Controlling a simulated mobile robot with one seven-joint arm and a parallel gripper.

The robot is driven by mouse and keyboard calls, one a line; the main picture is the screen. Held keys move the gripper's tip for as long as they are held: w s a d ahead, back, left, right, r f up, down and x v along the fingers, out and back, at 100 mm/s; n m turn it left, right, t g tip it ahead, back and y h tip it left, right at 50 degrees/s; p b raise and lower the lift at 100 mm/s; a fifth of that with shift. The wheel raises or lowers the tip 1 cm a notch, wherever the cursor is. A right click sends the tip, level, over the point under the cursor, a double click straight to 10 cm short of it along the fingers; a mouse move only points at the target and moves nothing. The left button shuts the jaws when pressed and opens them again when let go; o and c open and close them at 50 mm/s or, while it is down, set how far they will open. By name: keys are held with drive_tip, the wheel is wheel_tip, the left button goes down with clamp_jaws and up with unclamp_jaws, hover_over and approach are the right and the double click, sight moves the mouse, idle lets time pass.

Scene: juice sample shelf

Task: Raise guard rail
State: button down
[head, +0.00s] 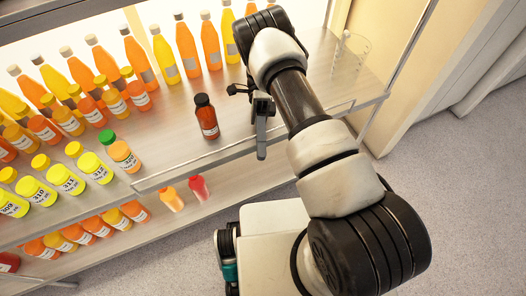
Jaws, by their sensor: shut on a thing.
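The guard rail (190,172) looks like the long grey strip along the front edge of the shelf, running from lower left to upper right. It appears low, near the level of the shelf board. My gripper (262,138) reaches down to this front edge, right of the dark red bottle. It is shut on what appears to be the rail. My wrist and the steep view hide most of the grip, so the exact contact cannot be told.
A dark red bottle (206,117) stands on the shelf close left of my gripper. Orange and yellow bottles (163,55) line the back. A clear beaker (350,55) stands at the right end. Several small labelled bottles (96,168) fill the left. Grey floor (455,200) is free at right.

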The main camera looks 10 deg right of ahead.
drive_tip(key=shift+w+a+g, duration=0.1)
drive_tip(key=shift+a+g, duration=0.05)
drive_tip(key=shift+g, duration=0.15)
drive_tip(key=shift+r, duration=0.1)
drive_tip(key=c, duration=1.9)
unclamp_jaws()
drive_tip(key=shift+r, duration=0.1)
